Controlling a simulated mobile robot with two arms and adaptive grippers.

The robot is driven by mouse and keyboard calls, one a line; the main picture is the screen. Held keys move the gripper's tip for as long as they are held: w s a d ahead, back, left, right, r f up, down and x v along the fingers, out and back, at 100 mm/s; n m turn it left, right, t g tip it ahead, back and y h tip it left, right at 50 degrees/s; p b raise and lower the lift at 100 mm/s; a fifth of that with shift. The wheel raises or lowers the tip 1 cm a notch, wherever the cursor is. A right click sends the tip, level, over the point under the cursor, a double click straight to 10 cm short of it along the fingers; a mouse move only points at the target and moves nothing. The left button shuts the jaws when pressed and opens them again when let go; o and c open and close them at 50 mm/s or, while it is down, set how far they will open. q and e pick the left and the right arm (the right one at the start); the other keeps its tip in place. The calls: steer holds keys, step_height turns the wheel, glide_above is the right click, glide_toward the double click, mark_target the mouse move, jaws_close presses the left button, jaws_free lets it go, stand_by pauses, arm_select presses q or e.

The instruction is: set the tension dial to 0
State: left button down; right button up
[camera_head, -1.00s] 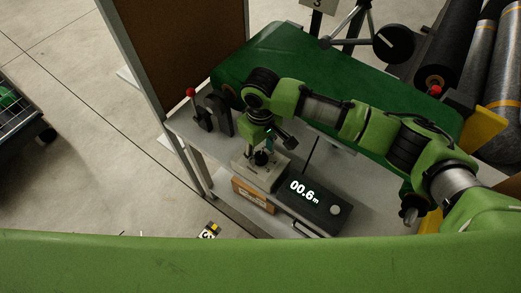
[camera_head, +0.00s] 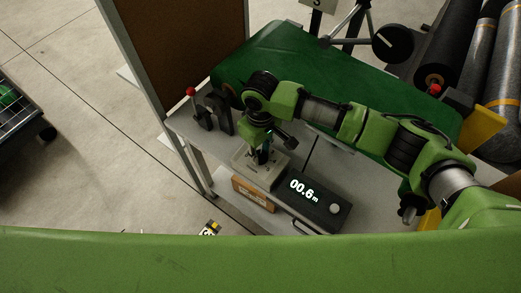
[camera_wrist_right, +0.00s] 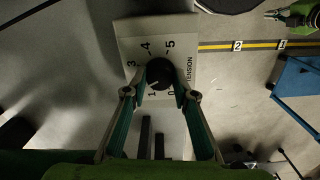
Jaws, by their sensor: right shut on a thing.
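The tension dial is a black round knob (camera_wrist_right: 160,73) on a pale plate (camera_wrist_right: 125,35) marked TENSION, with numbers printed around it. In the right wrist view the 0 and 1 lie on the near side, the 3 at left, the 4 and 5 at the far side. A small light mark on the knob seems to face the 1. My right gripper (camera_wrist_right: 161,88) is shut on the knob, one finger on each side; it shows from above in the head view (camera_head: 263,155). My left gripper (camera_wrist_right: 272,15) is far off at the wrist view's upper right, its fingers apart and empty.
A black display (camera_head: 311,199) reading 00.6 m, with a pale knob, stands right of the dial box. A red-tipped lever (camera_head: 191,92) stands at left. A green belt (camera_head: 290,55) lies behind. Dark rolls (camera_head: 445,60) stand at right.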

steer(key=n+p, duration=0.2)
steer(key=n, duration=0.1)
steer(key=shift+r+n, duration=0.15)
steer(key=shift+n, duration=0.15)
steer(key=n+p, duration=0.1)
steer(key=n, duration=0.4)
steer(key=shift+p, duration=0.3)
steer(key=n, duration=0.4)
steer(key=shift+n, duration=2.3)
steer(key=o, duration=1.1)
